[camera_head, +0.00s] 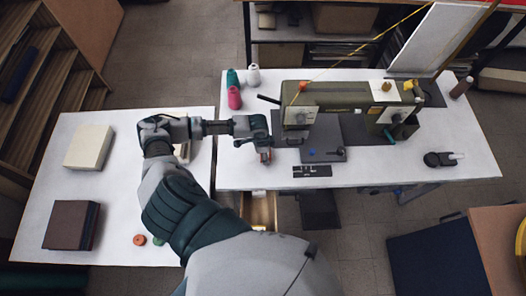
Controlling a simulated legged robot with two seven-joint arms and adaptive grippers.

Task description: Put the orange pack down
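One arm of mine, which I take for the left, rises from the bottom middle and bends right. Its gripper (264,152) is over the left front part of the sewing table (240,175). A small orange-red patch (265,156) shows at the fingertips. It is too small to tell whether it is the orange pack or whether the fingers are closed on it. No other orange pack is clearly visible. My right gripper is out of view.
An olive sewing machine (345,97) stands right of the gripper. Pink (234,98), teal and white spools stand behind it. The left white table (110,190) holds a cream block (89,147), a dark brown block (71,225) and small spools (140,240), with free room between.

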